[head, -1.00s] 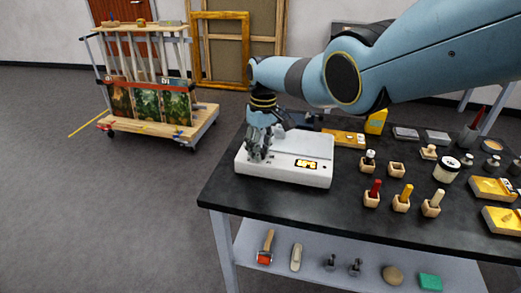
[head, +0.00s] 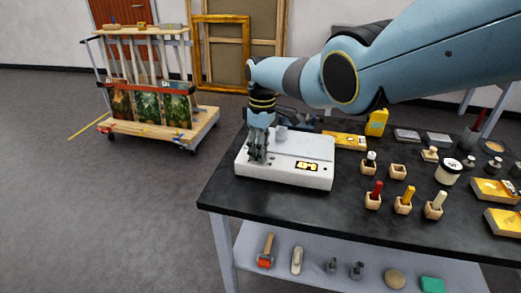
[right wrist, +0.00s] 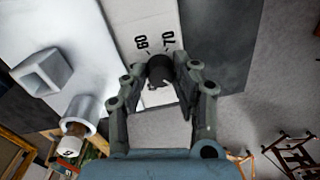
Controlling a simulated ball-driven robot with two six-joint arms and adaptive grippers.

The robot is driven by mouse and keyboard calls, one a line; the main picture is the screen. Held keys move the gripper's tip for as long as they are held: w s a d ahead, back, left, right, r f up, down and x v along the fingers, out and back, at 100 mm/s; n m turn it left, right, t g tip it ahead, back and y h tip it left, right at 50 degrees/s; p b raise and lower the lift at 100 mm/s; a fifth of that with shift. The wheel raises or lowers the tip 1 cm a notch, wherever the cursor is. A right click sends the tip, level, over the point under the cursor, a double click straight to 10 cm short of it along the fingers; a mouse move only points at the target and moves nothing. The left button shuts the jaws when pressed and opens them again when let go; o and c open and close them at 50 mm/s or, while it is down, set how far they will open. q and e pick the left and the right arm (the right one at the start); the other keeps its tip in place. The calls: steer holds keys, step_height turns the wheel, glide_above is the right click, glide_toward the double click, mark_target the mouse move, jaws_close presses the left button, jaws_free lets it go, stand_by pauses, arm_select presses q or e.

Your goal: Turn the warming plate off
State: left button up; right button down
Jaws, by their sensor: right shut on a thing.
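The warming plate (head: 312,147) is a white box at the left end of the dark table, with a small orange-lit display (head: 307,166) on its front right. My right gripper (head: 257,157) points down at the plate's left end. In the right wrist view its fingers (right wrist: 160,82) are shut around a dark round knob (right wrist: 158,68), beside the printed marks 60 and 70 on the white panel (right wrist: 132,22). The display's characters are too small to read surely. My left gripper is not in view.
A yellow bottle (head: 377,122), a white jar (head: 447,171) and several wooden holders fill the table to the right. A picture trolley (head: 160,125) stands on the floor at back left.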

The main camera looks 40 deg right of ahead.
steer(key=c, duration=1)
jaws_free()
